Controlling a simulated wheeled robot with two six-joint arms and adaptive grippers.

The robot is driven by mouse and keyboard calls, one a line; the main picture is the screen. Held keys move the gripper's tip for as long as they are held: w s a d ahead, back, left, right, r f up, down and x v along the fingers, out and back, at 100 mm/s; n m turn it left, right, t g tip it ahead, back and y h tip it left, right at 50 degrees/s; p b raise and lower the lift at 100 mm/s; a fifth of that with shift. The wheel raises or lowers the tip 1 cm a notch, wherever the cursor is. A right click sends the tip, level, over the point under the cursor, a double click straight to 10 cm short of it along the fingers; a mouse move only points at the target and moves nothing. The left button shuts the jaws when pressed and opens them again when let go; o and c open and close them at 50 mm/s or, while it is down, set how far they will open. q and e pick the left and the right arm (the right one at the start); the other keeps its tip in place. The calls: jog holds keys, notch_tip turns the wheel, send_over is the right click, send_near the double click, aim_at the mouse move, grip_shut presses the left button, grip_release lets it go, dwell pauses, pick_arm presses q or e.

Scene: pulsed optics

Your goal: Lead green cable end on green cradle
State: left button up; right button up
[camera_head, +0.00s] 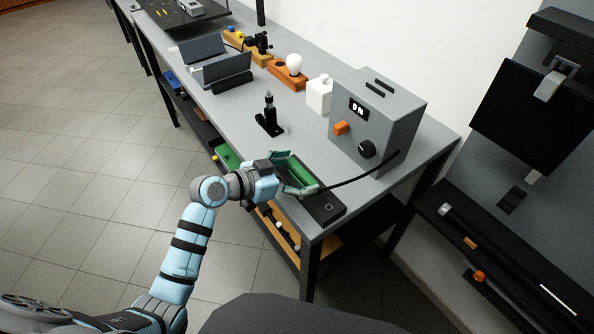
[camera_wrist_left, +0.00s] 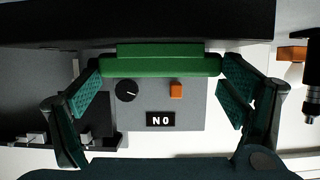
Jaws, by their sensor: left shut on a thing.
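My left gripper (camera_head: 292,173) is over the black base at the table's near edge. It is shut on a long green bar, the green cable end (camera_wrist_left: 160,67), which spans between its fingertips in the left wrist view. A black cable runs from the grey box toward it. A second green block, apparently the green cradle (camera_wrist_left: 158,50), lies against the bar on the black base (camera_head: 328,208). Whether the bar rests on it or hovers just off it, I cannot tell. In the head view the fingers partly hide both green parts. My right gripper is not in view.
The grey box (camera_head: 385,115) with an ON display, orange button and dark knob stands right of the gripper. A black post mount (camera_head: 269,118), a white bottle (camera_head: 319,94) and an orange block with a white bulb (camera_head: 291,72) stand farther back. Bare tabletop lies left of the box.

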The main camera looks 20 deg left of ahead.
pick_arm(q)
jog(key=shift+f, duration=0.3)
dwell(0.5)
jog(key=o, duration=1.6)
jog(key=shift+c, duration=0.2)
jog(key=v, duration=1.2)
jog(key=shift+s, duration=0.1)
